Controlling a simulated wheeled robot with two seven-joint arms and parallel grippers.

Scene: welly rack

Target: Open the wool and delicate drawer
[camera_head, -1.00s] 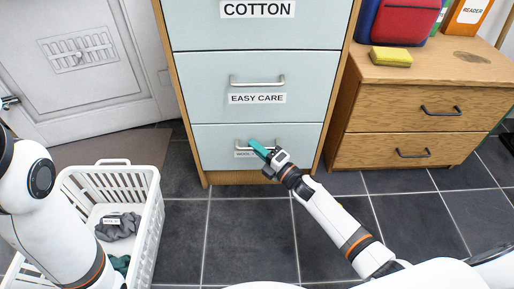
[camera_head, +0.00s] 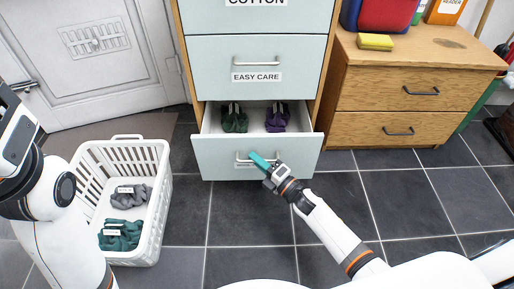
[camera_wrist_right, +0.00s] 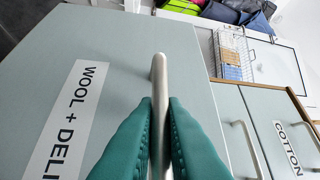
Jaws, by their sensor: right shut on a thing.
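The wool and delicate drawer (camera_head: 222,158) is the bottom drawer of a pale blue cabinet and is pulled out. Inside it a dark green folded garment (camera_head: 235,119) and a purple one (camera_head: 277,118) show. My right gripper (camera_head: 262,163) is at the drawer front, shut on the metal bar handle (camera_wrist_right: 160,75). In the right wrist view the teal fingers (camera_wrist_right: 158,135) press on both sides of the bar, beside the label (camera_wrist_right: 72,115) reading "WOOL + DELI". My left arm shows at the left edge, but its fingers are out of view.
A white laundry basket (camera_head: 163,190) with grey and teal garments stands on the tiled floor at left. The easy care drawer (camera_head: 300,55) above is shut. A wooden chest (camera_head: 385,95) stands to the right. Dark floor in front is clear.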

